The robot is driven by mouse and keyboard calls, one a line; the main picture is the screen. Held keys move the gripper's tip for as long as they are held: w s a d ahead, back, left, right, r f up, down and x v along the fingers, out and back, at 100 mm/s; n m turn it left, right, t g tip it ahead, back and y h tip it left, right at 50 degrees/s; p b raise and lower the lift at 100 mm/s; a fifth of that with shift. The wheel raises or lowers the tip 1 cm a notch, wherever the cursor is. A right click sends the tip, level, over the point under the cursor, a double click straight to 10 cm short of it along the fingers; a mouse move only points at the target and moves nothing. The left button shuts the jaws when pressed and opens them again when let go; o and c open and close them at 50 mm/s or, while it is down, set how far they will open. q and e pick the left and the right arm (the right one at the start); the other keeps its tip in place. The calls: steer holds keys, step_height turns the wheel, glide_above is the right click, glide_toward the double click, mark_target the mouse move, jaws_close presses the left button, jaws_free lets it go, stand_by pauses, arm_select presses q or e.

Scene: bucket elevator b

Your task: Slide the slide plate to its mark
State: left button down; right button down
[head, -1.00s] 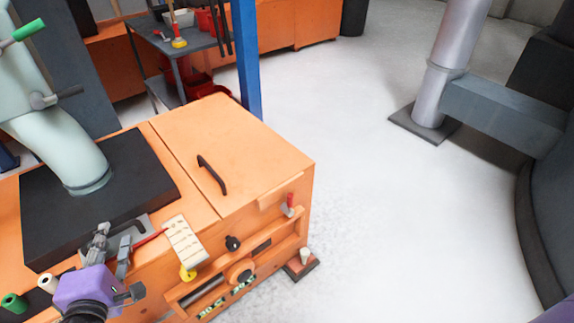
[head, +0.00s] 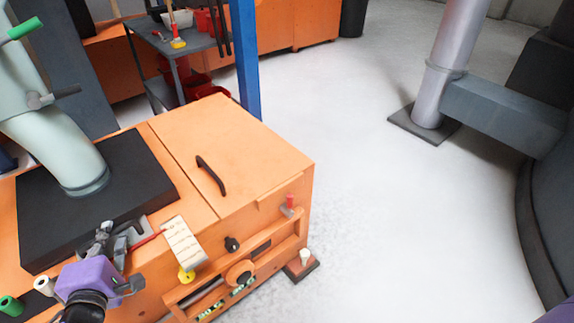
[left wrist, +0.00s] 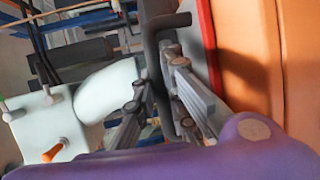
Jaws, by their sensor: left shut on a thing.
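The slide plate is a thin grey plate (head: 143,232) with a black bar handle (head: 127,225) on the orange housing, at the front edge of the black block. A red pointer (head: 150,240) runs from it to a cream scale plate (head: 184,243) with dark marks. My left gripper (head: 112,244) is shut on the handle, at the plate's left part. In the left wrist view the black handle (left wrist: 154,75) passes between the grey fingers (left wrist: 160,105), and the plate's red edge (left wrist: 208,45) shows beside it. The fingers and purple wrist hide part of the plate. My right gripper is not visible.
A pale green duct (head: 55,150) rises from the black block (head: 130,165) behind the plate. A black knob (head: 232,243), a yellow tag (head: 187,273) and a small red-handled lever (head: 289,205) are on the housing front. Open floor (head: 400,230) lies to the right.

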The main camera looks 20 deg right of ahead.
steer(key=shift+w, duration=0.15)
arm_select(q)
steer(key=shift+s+d+p, duration=0.25)
steer(key=shift+s+p, duration=0.25)
steer(key=shift+s, duration=0.15)
steer(key=shift+s+d+p, duration=0.1)
steer(key=shift+s+p, duration=0.25)
steer(key=shift+s, duration=0.25)
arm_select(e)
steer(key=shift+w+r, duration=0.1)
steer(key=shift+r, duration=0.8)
arm_select(q)
steer(key=c, duration=1.8)
jaws_free()
steer(key=shift+s, duration=0.15)
steer(key=v, duration=1.1)
steer(key=shift+s, duration=0.35)
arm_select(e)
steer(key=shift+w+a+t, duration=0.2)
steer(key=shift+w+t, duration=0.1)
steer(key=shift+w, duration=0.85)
